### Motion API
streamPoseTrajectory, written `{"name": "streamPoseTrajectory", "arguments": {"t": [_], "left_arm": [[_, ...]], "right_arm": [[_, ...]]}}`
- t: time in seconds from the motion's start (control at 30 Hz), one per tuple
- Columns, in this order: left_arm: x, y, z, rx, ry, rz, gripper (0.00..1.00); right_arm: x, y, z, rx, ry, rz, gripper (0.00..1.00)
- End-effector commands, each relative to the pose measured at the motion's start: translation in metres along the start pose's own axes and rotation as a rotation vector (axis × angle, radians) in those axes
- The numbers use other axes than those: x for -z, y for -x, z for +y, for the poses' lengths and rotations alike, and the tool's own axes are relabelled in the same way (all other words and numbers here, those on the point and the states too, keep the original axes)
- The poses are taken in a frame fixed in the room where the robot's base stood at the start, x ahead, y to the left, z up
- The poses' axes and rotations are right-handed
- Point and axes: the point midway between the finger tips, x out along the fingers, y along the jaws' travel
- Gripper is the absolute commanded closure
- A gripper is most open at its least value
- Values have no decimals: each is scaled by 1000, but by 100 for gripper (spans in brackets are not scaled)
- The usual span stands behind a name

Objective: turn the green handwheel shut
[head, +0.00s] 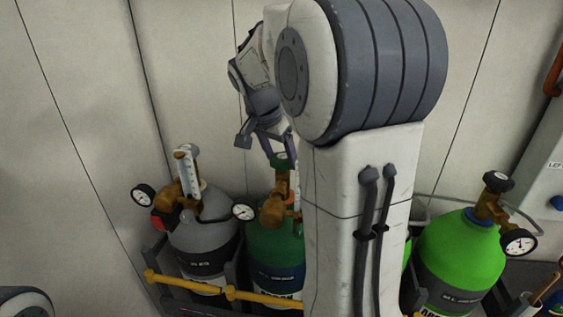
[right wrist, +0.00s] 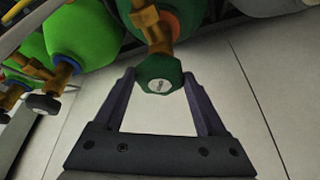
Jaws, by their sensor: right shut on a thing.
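The green handwheel (right wrist: 160,72) sits on top of a brass valve (right wrist: 150,22) on a dark green cylinder. In the right wrist view it lies between the two finger tips of my right gripper (right wrist: 160,80), which is shut on it. In the head view the handwheel (head: 283,160) shows just under my right gripper (head: 277,152), partly hidden by the fingers and my arm. The dark green cylinder (head: 272,245) stands below, its right side hidden behind my arm. My left gripper is not in view.
A grey cylinder (head: 205,240) with a gauge (head: 143,195) and flowmeter stands at left. A bright green cylinder (head: 460,250) with a black knob (head: 497,181) and gauge stands at right. A yellow rail (head: 190,288) runs in front. A pale wall is behind.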

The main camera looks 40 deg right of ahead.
Motion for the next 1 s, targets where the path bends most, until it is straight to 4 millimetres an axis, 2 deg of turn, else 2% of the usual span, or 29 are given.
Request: {"name": "streamPoseTrajectory", "arguments": {"t": [0.37, 0.7, 1.0], "left_arm": [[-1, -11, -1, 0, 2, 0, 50], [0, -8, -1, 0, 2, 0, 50], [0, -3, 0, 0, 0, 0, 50]], "right_arm": [[1, 0, -5, -134, -330, 6, 82], [3, 1, -7, -253, -618, 9, 82], [4, 0, -9, -327, -803, 11, 82]]}}
